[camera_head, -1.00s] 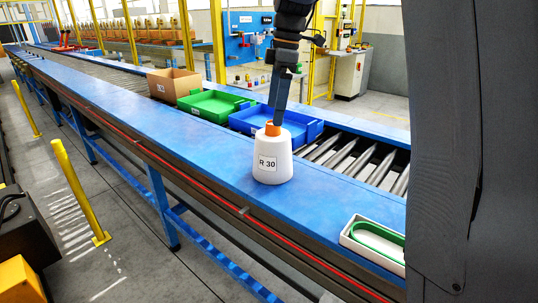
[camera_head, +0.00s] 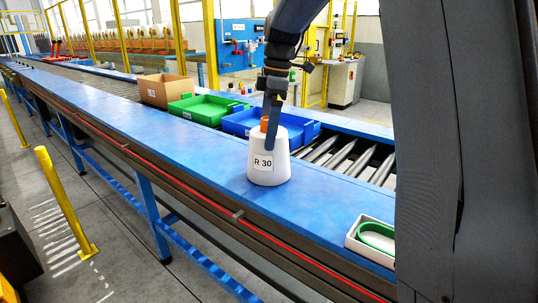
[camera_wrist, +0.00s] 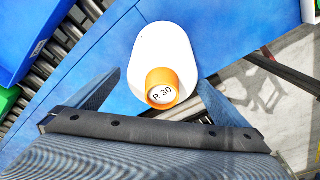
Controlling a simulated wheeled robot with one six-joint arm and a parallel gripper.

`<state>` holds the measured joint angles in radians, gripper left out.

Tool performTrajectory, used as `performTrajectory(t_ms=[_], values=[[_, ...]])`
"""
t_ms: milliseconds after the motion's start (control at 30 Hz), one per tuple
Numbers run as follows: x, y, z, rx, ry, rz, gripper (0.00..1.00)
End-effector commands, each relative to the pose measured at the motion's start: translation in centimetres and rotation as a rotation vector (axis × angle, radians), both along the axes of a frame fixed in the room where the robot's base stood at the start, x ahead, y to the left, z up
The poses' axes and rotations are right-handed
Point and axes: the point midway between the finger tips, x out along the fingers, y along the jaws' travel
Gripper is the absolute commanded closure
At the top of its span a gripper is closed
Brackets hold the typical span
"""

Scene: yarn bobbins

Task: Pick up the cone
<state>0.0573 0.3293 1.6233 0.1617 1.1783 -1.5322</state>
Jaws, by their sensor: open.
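The cone (camera_head: 268,170) is a white yarn bobbin with an orange top and an "R 30" label. It stands upright on the blue conveyor edge. My gripper (camera_wrist: 160,92) is open, with one blue-grey finger to each side of the cone's upper part in that view. In the head view my gripper (camera_head: 273,125) comes down from above, with a finger in front of the cone's right side. I cannot tell whether the fingers touch it.
Behind the cone are a blue tray (camera_head: 240,124), a green tray (camera_head: 197,112) and a cardboard box (camera_head: 163,88). A white tray with a green ring (camera_head: 366,249) lies at the front right. The blue surface left of the cone is clear.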

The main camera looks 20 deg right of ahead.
Motion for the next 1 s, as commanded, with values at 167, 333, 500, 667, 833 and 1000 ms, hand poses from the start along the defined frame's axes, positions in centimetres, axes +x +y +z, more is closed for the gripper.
performTrajectory(t_ms=[167, 333, 500, 667, 833, 1000], values=[[-0.3, 0.0, -1.9, 0.001, 0.005, 0.001, 0.00], [-0.4, 0.2, -4.3, 0.000, 0.003, 0.000, 0.00], [-0.3, 0.3, -5.4, 0.000, 0.001, 0.000, 0.00], [-0.3, 0.3, -5.5, 0.000, 0.001, 0.000, 0.00], [-0.2, 0.3, -5.4, 0.000, 0.000, 0.000, 0.24], [-0.2, 0.3, -5.3, 0.000, -0.002, 0.000, 0.50]])
